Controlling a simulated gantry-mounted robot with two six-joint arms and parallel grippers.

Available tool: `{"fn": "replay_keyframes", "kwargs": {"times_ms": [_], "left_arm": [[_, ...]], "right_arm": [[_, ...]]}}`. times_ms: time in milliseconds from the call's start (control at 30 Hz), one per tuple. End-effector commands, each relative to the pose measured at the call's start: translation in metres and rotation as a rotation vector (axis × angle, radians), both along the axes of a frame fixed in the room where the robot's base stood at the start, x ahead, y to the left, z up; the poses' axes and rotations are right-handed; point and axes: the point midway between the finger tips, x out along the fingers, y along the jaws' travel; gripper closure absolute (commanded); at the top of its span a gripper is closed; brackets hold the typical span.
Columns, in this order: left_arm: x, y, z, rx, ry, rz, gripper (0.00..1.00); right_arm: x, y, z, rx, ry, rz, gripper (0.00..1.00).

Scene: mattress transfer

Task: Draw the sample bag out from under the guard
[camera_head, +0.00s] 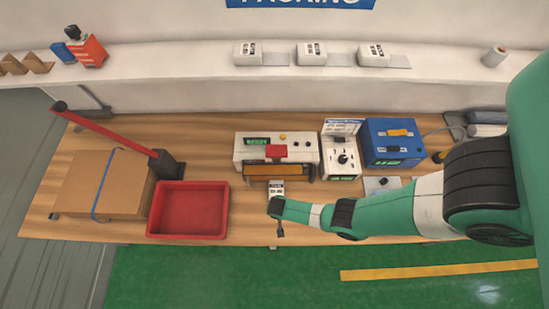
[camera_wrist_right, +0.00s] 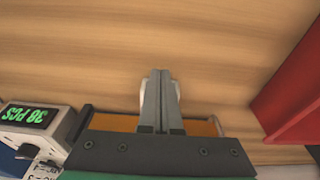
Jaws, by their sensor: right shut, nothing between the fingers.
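The brown-orange guard (camera_head: 278,169) runs across the front of a white machine (camera_head: 250,148) on the bench. A small white item with dark print (camera_head: 277,187), seemingly the sample bag, lies just in front of the guard, partly hidden by my right arm. My right gripper (camera_wrist_right: 160,74) is shut and empty in the right wrist view. Pale rounded edges (camera_wrist_right: 143,92) show on both sides of its fingers; most of that thing is hidden beneath them. The guard (camera_wrist_right: 112,124) lies behind the fingers, low in that view. My left gripper is not in view.
A red tray (camera_head: 189,236) and a cardboard box (camera_head: 100,178) stand left of the machine. A display unit (camera_head: 343,177) and a blue case (camera_head: 372,158) stand to its right. Bare wood (camera_wrist_right: 150,25) lies beyond my fingertips.

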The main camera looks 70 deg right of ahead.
Motion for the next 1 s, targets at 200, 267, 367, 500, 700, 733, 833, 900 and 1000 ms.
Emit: {"fn": "replay_keyframes", "kwargs": {"times_ms": [200, 267, 367, 500, 700, 733, 833, 900, 1000], "left_arm": [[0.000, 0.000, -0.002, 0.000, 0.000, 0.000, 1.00], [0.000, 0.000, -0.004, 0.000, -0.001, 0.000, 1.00], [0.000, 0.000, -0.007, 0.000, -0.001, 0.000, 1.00], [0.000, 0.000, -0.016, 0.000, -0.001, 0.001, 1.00], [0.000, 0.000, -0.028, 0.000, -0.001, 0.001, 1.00], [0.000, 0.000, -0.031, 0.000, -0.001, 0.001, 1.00], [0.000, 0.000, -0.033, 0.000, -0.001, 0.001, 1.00], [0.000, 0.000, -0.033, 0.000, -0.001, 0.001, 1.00], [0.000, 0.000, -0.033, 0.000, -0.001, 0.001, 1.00]], "right_arm": [[0.012, -0.034, 0.000, 0.000, -0.003, -0.007, 1.00], [0.017, -0.047, 0.000, -0.001, -0.005, -0.007, 1.00], [0.023, -0.068, -0.001, 0.000, -0.003, -0.007, 1.00], [0.033, -0.096, -0.002, 0.001, -0.005, -0.005, 1.00], [0.037, -0.110, -0.013, 0.001, -0.002, 0.002, 1.00], [0.037, -0.110, -0.015, 0.000, -0.004, 0.003, 1.00], [0.037, -0.110, -0.017, 0.000, -0.005, 0.003, 1.00], [0.036, -0.109, -0.017, 0.000, -0.005, 0.003, 1.00], [0.035, -0.109, -0.018, 0.000, -0.005, 0.003, 1.00]]}}
